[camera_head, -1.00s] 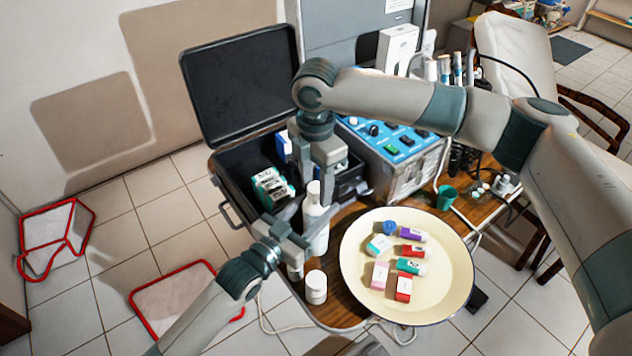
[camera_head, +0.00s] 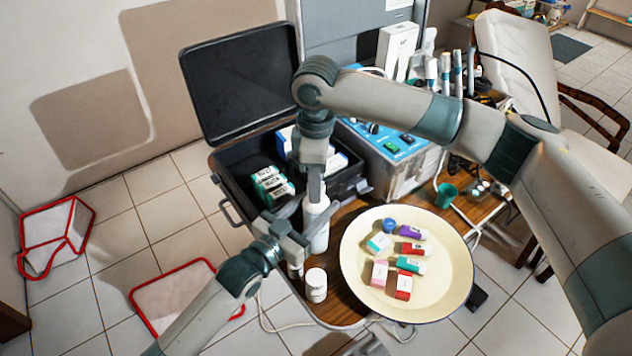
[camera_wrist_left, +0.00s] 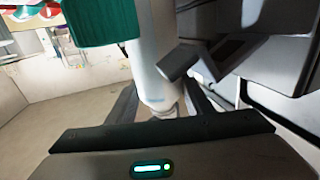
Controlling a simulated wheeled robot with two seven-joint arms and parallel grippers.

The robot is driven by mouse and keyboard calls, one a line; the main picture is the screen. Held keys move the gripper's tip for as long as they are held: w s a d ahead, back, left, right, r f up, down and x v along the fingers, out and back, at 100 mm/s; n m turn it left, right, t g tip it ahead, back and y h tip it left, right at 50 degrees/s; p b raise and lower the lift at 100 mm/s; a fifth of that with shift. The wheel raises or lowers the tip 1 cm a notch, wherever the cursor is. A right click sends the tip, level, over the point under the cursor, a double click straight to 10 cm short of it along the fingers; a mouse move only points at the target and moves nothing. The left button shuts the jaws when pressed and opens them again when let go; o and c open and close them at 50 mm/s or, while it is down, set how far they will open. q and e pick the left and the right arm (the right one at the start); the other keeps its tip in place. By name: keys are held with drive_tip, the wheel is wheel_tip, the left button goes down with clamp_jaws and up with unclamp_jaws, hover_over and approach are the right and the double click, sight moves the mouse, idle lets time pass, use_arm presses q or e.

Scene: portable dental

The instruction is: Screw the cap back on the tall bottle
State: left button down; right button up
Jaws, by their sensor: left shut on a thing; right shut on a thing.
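The tall white bottle (camera_head: 318,238) stands upright at the table's front left edge, beside the open case. It also shows in the left wrist view (camera_wrist_left: 155,65), between the fingers. My left gripper (camera_head: 309,222) is shut around the bottle's body from the front left. My right gripper (camera_head: 316,190) points straight down over the bottle's top, its fingers shut at the cap. The cap is hidden behind a finger in the head view, so I cannot tell how it sits on the neck. The right gripper's grey fingers (camera_wrist_left: 215,55) show close to the bottle in the left wrist view.
A short white jar (camera_head: 316,285) stands just in front of the bottle. A cream round tray (camera_head: 435,285) with several small coloured boxes and tubes lies to the right. The open black case (camera_head: 240,85) is behind left, a blue-panelled unit (camera_head: 405,170) behind right, and a green cup (camera_head: 446,195) beyond the tray.

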drive_tip(key=shift+m, duration=0.3)
drive_tip(key=o, duration=1.3)
drive_tip(key=shift+c, duration=0.2)
drive_tip(key=shift+r, duration=0.15)
wheel_tip(320, 180, up, 12)
use_arm(q)
drive_tip(key=c, duration=0.8)
unclamp_jaws()
use_arm(e)
drive_tip(key=shift+f, duration=0.2)
